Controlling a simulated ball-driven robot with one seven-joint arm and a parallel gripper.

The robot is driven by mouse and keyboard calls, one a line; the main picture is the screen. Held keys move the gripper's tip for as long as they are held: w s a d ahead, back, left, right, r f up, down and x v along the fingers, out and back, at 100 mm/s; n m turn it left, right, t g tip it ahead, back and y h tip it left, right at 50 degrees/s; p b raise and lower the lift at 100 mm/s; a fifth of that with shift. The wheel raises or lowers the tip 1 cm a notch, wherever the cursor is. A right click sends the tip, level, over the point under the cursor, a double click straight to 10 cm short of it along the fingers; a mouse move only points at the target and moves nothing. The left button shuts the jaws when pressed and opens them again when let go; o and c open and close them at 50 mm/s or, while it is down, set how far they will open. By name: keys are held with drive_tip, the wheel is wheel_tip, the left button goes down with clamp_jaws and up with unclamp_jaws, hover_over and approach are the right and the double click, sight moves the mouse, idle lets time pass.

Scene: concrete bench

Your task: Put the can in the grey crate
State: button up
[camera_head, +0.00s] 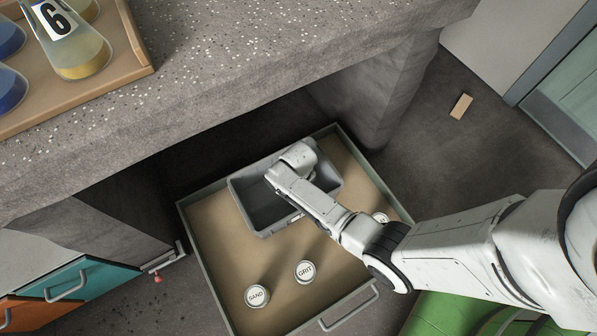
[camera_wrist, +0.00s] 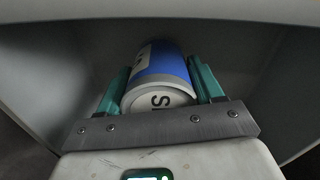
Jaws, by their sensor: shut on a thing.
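The can (camera_wrist: 160,75), white with a blue band and dark letters on its end, sits between the two green fingers of my gripper (camera_wrist: 162,82) in the wrist view. My gripper is shut on it. The grey crate (camera_head: 245,208) stands in the open drawer. In the head view my wrist is over the crate's far right part, and it hides the fingers and the can. Grey walls surround the can in the wrist view. I cannot tell whether the can touches the crate floor.
The open drawer (camera_head: 215,255) also holds a SAND can (camera_head: 257,296), a GRIT can (camera_head: 305,271) and another can (camera_head: 380,218) partly hidden by my arm. The concrete bench (camera_head: 270,65) overhangs behind the drawer. The crate's left part looks empty.

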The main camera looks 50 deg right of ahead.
drive_tip(key=shift+f, duration=0.65)
drive_tip(key=shift+f, duration=0.1)
drive_tip(key=o, duration=1.4)
drive_tip(key=shift+f, duration=0.1)
wheel_tip(320, 180, up, 12)
drive_tip(key=p, duration=0.6)
drive_tip(key=shift+r+p, duration=0.2)
drive_tip(key=shift+p, duration=0.2)
drive_tip(key=shift+s+a+r, duration=0.2)
drive_tip(key=shift+s+a, duration=0.05)
drive_tip(key=s+a+r+n, duration=0.1)
drive_tip(key=s+a+r, duration=0.1)
drive_tip(key=s+r, duration=0.5)
drive_tip(key=s+a+r+n+t, duration=0.1)
drive_tip(key=s+r, duration=0.6)
drive_tip(key=r, duration=0.3)
drive_tip(key=shift+s+a, duration=0.25)
drive_tip(key=shift+a, duration=0.15)
